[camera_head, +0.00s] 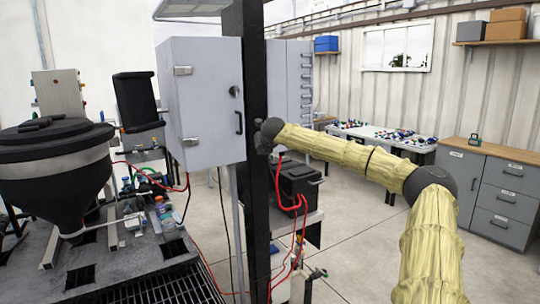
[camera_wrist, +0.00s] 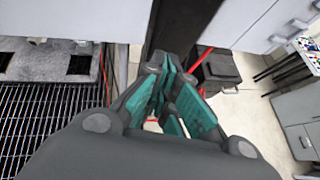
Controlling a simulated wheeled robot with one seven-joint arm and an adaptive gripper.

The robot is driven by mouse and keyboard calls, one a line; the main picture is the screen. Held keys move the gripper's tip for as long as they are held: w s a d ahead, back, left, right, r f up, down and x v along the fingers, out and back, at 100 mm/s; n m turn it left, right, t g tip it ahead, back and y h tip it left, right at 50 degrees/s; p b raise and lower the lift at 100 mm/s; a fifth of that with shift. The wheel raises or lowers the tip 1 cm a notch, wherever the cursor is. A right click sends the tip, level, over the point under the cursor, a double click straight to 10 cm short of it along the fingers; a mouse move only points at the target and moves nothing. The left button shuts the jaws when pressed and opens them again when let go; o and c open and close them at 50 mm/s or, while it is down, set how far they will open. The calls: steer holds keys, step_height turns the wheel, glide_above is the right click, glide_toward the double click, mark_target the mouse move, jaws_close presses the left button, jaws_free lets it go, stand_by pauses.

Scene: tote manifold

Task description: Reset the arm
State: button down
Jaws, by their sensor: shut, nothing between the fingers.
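My gripper (camera_wrist: 172,72) shows in the wrist view with dark fingers and teal pads. It is shut and holds nothing. In the head view my arm, in a yellow sleeve, reaches from the lower right toward the black post (camera_head: 246,75). The dark end of the arm with my gripper (camera_head: 266,135) appears in front of or beside that post, near the grey cabinet (camera_head: 205,110). I cannot tell whether it touches the post. The fingers are small and hard to make out in the head view.
A black hopper (camera_head: 50,150) and bottles (camera_head: 166,215) stand on the grey bench (camera_head: 130,262) at left. A black case (camera_head: 298,180) with red cables sits on a stand behind my arm. Drawers (camera_head: 505,195) stand at right. Open floor (camera_head: 345,240) lies between.

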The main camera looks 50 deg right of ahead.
steer(key=shift+v, duration=1.05)
steer(key=shift+s+d, duration=0.1)
